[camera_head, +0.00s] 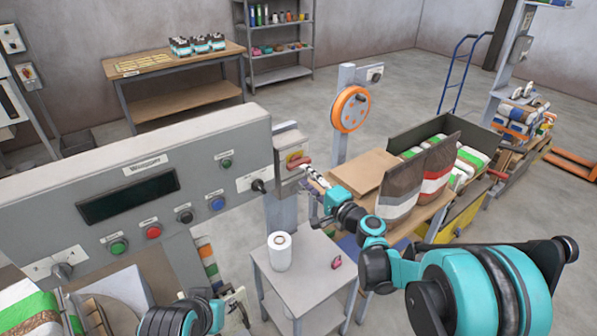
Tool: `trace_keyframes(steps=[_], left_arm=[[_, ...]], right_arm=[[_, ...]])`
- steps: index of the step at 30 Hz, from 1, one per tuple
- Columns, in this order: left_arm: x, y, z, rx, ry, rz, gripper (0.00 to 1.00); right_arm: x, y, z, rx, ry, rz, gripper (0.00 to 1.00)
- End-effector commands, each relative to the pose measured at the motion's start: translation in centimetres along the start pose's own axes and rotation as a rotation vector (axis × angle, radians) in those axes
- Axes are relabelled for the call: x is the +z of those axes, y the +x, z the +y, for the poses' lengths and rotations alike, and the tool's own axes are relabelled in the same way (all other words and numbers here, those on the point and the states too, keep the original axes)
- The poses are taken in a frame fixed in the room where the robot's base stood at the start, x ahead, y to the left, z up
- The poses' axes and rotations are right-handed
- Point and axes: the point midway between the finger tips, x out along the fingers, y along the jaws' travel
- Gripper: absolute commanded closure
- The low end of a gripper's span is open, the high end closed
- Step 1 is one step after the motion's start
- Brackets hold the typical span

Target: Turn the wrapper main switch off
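The wrapper panel (215,150) is a long grey box with a "Wrapper" label and a dark display. The main switch (298,160) is a red handle on a yellow plate, on a small grey box at the panel's right end. The handle looks about level. My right gripper (309,173) is at the handle's lower right, its fingertips close to it or touching; I cannot tell which, nor how far the fingers are apart. My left gripper (236,303) is low in front of the panel, partly hidden by my own arm and too unclear to read.
The panel carries a green button (118,246), a red button (153,231), a blue button (217,203) and black knobs. A small grey table (300,285) below holds a white roll (279,251) and a pink item (336,262). A bench with bags (437,165) stands right.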

Motion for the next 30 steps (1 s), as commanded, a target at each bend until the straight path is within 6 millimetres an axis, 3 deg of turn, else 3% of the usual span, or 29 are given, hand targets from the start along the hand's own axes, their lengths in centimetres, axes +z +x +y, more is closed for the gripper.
trace_keyframes(steps=[3,9,26,30], left_arm=[[0.0,0.0,0.0,0.0,0.0,0.0,0.62],[0.0,0.0,0.0,0.0,0.0,0.0,0.62],[0.0,0.0,0.0,0.0,0.0,0.0,0.62],[0.0,0.0,0.0,0.0,0.0,0.0,0.62]], right_arm=[[-0.1,-2.8,0.0,0.0,0.0,0.003,0.62],[-0.1,-5.6,0.0,0.0,0.0,0.001,0.62],[0.0,-6.4,0.0,0.001,-0.001,-0.001,0.62],[0.9,-6.9,-0.2,0.038,-0.045,-0.015,0.62]])
